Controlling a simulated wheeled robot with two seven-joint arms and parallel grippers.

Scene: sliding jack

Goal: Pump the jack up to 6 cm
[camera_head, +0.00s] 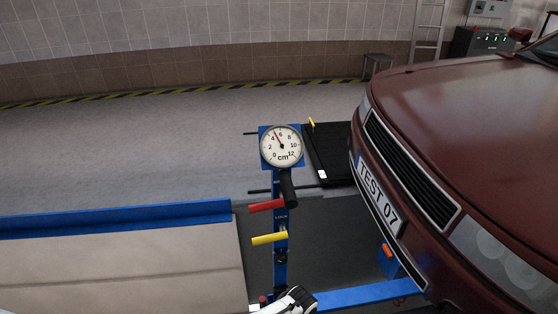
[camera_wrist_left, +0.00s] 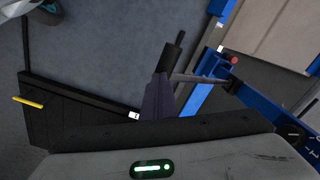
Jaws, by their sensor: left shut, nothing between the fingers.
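The jack's round white gauge (camera_head: 281,146) stands on a blue column in the head view. Its needle points between 4 and 6, near 5 cm. Below it are a black lever (camera_head: 287,188), a red lever (camera_head: 266,205) and a yellow lever (camera_head: 269,239). White and black parts of my left arm (camera_head: 291,299) show at the bottom edge, below the levers. In the left wrist view my left gripper (camera_wrist_left: 159,96) is shut and empty. A black grip (camera_wrist_left: 172,54) shows just past its fingertips; contact cannot be told.
The dark red car (camera_head: 450,110) fills the right side. A blue-edged beige platform (camera_head: 120,250) lies at the left. A black ramp (camera_head: 330,155) with a yellow piece lies behind the gauge. Open grey floor (camera_head: 150,140) stretches to the tiled wall.

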